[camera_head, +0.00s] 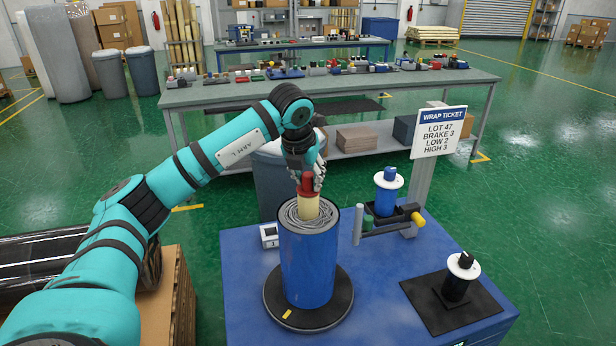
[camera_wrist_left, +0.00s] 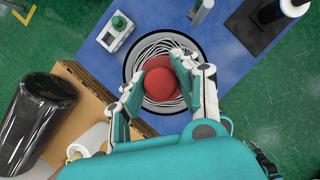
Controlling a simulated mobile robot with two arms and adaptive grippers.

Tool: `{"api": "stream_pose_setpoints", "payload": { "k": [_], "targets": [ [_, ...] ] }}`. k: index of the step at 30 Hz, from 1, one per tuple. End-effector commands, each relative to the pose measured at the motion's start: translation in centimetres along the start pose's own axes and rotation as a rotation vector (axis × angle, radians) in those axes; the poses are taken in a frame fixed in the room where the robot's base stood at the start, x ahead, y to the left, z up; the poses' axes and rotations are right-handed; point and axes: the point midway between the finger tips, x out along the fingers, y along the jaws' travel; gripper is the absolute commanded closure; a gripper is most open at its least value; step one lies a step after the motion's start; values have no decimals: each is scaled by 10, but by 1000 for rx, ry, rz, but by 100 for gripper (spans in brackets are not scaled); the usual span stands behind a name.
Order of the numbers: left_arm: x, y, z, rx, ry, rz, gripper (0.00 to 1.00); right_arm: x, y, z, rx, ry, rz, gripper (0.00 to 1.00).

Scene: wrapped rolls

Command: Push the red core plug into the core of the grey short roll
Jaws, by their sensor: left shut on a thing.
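The red core plug (camera_head: 307,184) is at the top of a cream core (camera_head: 308,207); how deep it sits cannot be told. The core stands up from grey windings (camera_head: 291,214) in a tall blue cylinder (camera_head: 308,268) on a black round base. No separate short grey roll is clear to me. My left gripper (camera_head: 311,180) comes down from above and is shut on the plug. In the left wrist view the plug's round top (camera_wrist_left: 163,84) lies between the fingers (camera_wrist_left: 160,80), over the grey windings, and hides the core. My right gripper is not in view.
The blue table (camera_head: 240,308) carries a small white device (camera_head: 269,236) left of the cylinder. A blue spool (camera_head: 385,195) with a white flange, and a black spool (camera_head: 457,281), stand to the right. A wrap ticket sign (camera_head: 438,131) rises behind. A long workbench (camera_head: 360,88) stands farther back.

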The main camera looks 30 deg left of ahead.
Motion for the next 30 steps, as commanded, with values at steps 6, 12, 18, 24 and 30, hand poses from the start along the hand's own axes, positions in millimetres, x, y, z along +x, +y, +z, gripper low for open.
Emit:
{"api": "stream_pose_setpoints", "payload": {
  "k": [6, 12, 18, 24, 30],
  "targets": [
    [4, 0, -2, 0, 0, 0, 97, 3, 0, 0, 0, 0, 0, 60],
    [5, 0, -2, 0, -1, 0, 66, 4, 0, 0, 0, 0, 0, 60],
    [5, 0, -2, 0, 0, 0, 43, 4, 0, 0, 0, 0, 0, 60],
    [5, 0, -2, 0, 0, 0, 43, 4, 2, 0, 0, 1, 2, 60],
    [-8, 0, -1, 1, -3, -2, 43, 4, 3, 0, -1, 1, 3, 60]
  ]
}}
